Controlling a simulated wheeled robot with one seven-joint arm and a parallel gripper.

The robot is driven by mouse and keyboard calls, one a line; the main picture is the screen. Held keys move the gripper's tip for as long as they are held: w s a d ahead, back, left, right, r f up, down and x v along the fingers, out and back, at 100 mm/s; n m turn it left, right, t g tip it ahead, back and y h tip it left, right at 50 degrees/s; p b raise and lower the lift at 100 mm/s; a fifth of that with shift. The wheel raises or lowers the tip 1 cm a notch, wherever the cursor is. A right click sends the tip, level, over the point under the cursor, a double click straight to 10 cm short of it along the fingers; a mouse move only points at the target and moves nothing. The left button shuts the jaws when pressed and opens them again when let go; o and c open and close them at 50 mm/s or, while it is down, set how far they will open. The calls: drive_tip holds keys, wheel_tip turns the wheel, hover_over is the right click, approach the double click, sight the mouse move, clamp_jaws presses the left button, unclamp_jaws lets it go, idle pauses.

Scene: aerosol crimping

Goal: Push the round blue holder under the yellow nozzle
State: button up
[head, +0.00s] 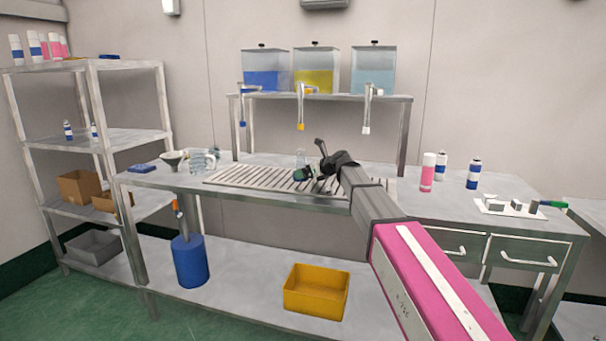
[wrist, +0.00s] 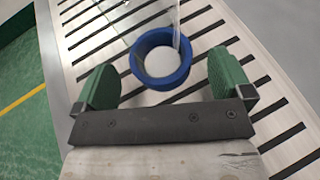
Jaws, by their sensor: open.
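The round blue holder (wrist: 150,82) is a thick blue ring with a white disc inside. In the wrist view it sits on the slotted grate, between and slightly beyond my gripper's green fingers. My gripper (wrist: 164,72) is open, with a gap on either side of the holder. There my gripper (head: 309,172) is low over the grate and largely hides the holder. The yellow nozzle (head: 300,127) hangs above, under the yellow tank (head: 315,80).
The slotted grate (head: 240,177) covers the bench middle. Blue-tipped and white-tipped nozzles (head: 366,129) hang on either side of the yellow one. A funnel (head: 174,157) and glass jug stand left. Spray cans (head: 428,172) stand right. A yellow bin (head: 316,292) is below.

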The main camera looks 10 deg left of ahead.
drive_tip(key=v, duration=0.8)
drive_tip(key=shift+s, duration=0.1)
